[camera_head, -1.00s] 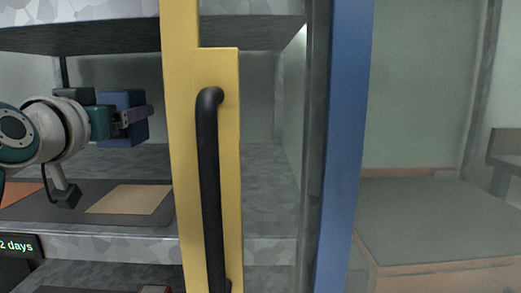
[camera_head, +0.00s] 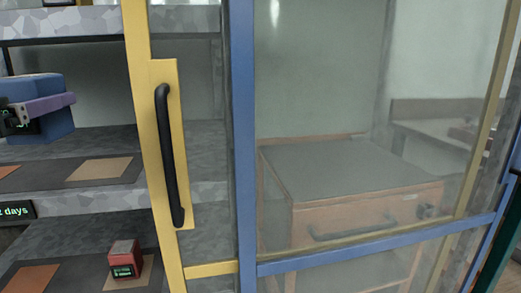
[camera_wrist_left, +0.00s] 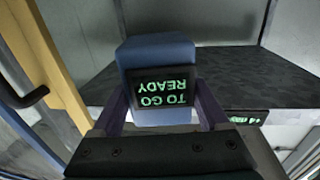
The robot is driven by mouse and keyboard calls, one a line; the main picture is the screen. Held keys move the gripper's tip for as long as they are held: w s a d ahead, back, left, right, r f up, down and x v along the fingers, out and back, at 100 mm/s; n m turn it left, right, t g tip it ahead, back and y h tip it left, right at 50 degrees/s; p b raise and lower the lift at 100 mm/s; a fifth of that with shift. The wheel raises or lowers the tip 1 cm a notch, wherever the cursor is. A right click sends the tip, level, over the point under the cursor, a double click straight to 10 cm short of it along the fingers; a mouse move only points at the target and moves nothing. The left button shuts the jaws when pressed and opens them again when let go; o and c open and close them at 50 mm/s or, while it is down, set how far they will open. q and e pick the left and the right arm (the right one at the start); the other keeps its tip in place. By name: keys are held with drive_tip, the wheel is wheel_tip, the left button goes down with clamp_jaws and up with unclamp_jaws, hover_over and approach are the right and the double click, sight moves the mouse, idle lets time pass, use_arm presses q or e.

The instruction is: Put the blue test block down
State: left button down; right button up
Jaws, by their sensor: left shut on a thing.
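The blue test block (camera_head: 45,88) is at the left of the head view, between the purple fingers of my left gripper (camera_head: 48,106). In the left wrist view the block (camera_wrist_left: 158,52) carries a dark panel with green letters, "READY TO GO", seen upside down. My left gripper (camera_wrist_left: 160,103) is shut on it, one finger on each side. The block appears held above the middle shelf, where a tan square (camera_head: 100,169) and part of an orange square (camera_head: 8,171) lie on a dark mat. My right gripper is not in view.
A yellow door frame (camera_head: 150,150) with a black handle (camera_head: 167,155) stands right of the block. A blue post (camera_head: 243,140) and glass pane are beyond it. A red block (camera_head: 124,258) sits on the shelf below. A shelf edge (camera_head: 90,27) runs above.

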use_arm(q)
drive_tip(key=s+d+r+m+g+h+p, duration=0.4)
drive_tip(key=s+d+r+m+h+p, duration=0.3)
drive_tip(key=s+r+p, duration=0.25)
drive_tip(key=s+d+r+m+g+h+p, duration=0.45)
drive_tip(key=s+d+r+h+p, duration=0.3)
drive_tip(key=s+r+h, duration=0.3)
wheel_tip(320, 180, up, 34)
drive_tip(key=w+p, duration=0.1)
drive_tip(key=p, duration=3.6)
drive_tip(key=shift+a+t+y+p, duration=0.25)
drive_tip(key=shift+t+y+p, duration=0.1)
drive_tip(key=shift+t+y, duration=0.1)
drive_tip(key=shift+m, duration=0.35)
